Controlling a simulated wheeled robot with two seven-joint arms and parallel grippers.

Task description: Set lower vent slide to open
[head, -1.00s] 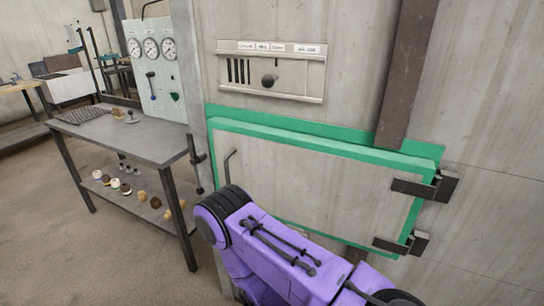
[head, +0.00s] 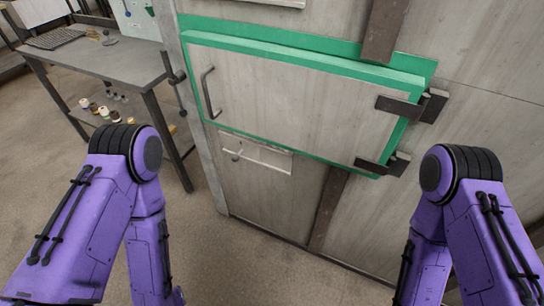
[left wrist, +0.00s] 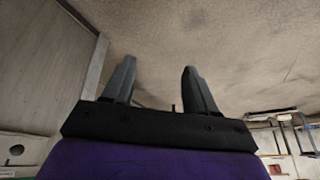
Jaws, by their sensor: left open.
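The lower vent slide (head: 255,154) is a pale plate on the grey wall just below the green-framed door, with a small knob (head: 237,156) near its left end. Its slot and markings are too small to read. My left gripper (left wrist: 155,70) shows in the left wrist view with its two dark fingers apart and nothing between them. It is out of the head view, where only my purple arms show, clear of the slide. My right gripper is out of view.
The closed door (head: 290,95) has a bar handle at left and dark hinges at right. A metal table (head: 110,62) with jars on its lower shelf stands at left. A dark vertical beam (head: 330,205) is right of the slide. Floor in front is open.

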